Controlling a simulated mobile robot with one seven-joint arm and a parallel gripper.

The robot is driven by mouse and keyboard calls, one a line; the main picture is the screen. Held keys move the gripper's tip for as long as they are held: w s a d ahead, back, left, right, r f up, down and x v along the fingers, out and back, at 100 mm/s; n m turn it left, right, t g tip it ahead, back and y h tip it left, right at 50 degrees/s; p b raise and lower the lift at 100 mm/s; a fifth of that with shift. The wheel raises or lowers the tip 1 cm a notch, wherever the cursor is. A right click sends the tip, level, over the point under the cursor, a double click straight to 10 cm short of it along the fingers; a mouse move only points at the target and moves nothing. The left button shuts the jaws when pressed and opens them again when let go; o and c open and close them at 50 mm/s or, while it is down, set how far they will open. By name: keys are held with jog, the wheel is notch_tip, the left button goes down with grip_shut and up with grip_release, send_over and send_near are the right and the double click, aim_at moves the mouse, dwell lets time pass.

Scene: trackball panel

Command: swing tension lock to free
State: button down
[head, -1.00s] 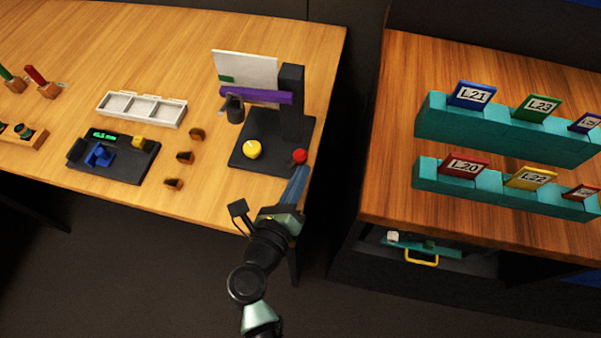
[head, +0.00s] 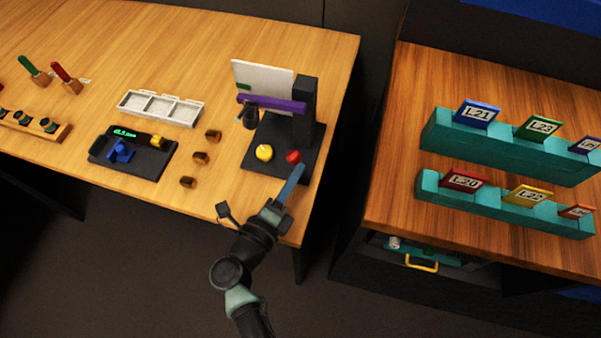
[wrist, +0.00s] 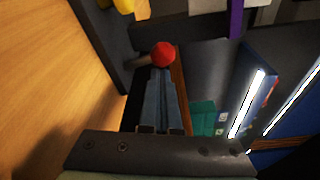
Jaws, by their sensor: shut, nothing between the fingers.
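A red knob (head: 293,157) sits on a lever at the front right of the black panel base (head: 262,173); I take it as the tension lock. In the wrist view the red knob (wrist: 163,54) shows a short grey stem running left. My gripper (head: 297,170) has its blue-grey fingers shut and empty, with the tips right at the knob's front right side. In the wrist view my gripper (wrist: 163,74) ends just below the knob; whether it touches cannot be told. A yellow ball (head: 264,152) sits left of the knob. No free mark is readable.
A black post (head: 305,105) with a purple bar (head: 271,103) rises behind the knob. A white board (head: 262,80) stands behind the bar. Small brown blocks (head: 200,158) lie left of the base. A second table (head: 390,165) stands to the right across a gap.

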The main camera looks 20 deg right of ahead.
jog(key=shift+w+a+r+n, duration=0.1)
jog(key=shift+w+a+n, duration=0.15)
jog(key=shift+n, duration=0.25)
jog(key=shift+a, duration=0.15)
dwell(0.5)
